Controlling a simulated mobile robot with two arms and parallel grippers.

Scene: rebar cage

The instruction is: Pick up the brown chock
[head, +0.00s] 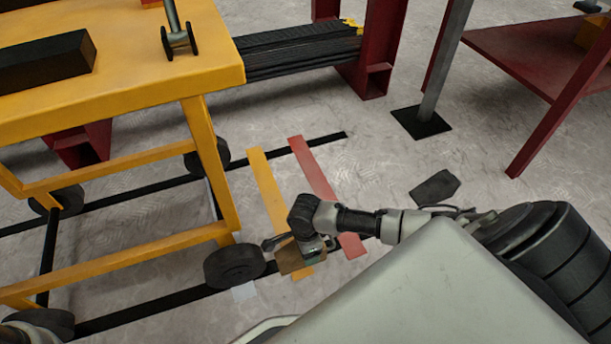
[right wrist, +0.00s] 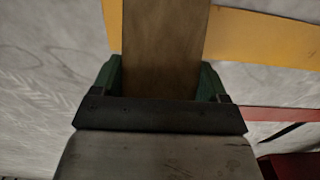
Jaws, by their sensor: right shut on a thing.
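The brown chock (head: 290,259) is on or just above the floor beside the cart's near wheel; I cannot tell whether it touches the floor. My right gripper (head: 305,249) reaches down to it and is shut on it. In the right wrist view, the brown chock (right wrist: 162,45) fills the gap between the green fingers of my right gripper (right wrist: 160,82). Its far end runs out of the top of that view. My left gripper is not in view.
A yellow cart (head: 150,85) with black wheels (head: 235,265) stands close on the left. Yellow (head: 266,190) and red (head: 318,180) strips lie on the floor. A dark piece (head: 435,187) lies to the right. A red table (head: 530,50) and a grey post (head: 445,65) stand behind.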

